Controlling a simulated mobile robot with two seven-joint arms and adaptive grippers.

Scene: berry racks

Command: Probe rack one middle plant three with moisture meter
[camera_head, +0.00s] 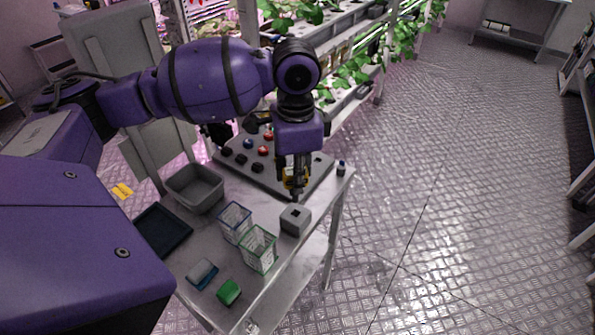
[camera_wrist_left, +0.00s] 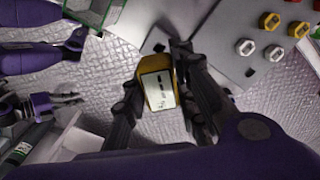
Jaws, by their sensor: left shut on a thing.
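My left gripper (camera_head: 294,188) points down over the metal table and is shut on the yellow moisture meter (camera_head: 287,181). In the left wrist view the meter (camera_wrist_left: 158,90) has a yellow body and a pale display, between the dark fingers of the left gripper (camera_wrist_left: 172,100). Its probe end is hard to make out. A grey block with a square hole (camera_head: 295,221) sits just below the gripper. Green leafy plants (camera_head: 350,72) hang from the rack behind; which one is plant three I cannot tell. Purple parts with small dark fingers, seemingly my right gripper (camera_wrist_left: 68,98), show at the wrist view's left.
The floor at right is clear.

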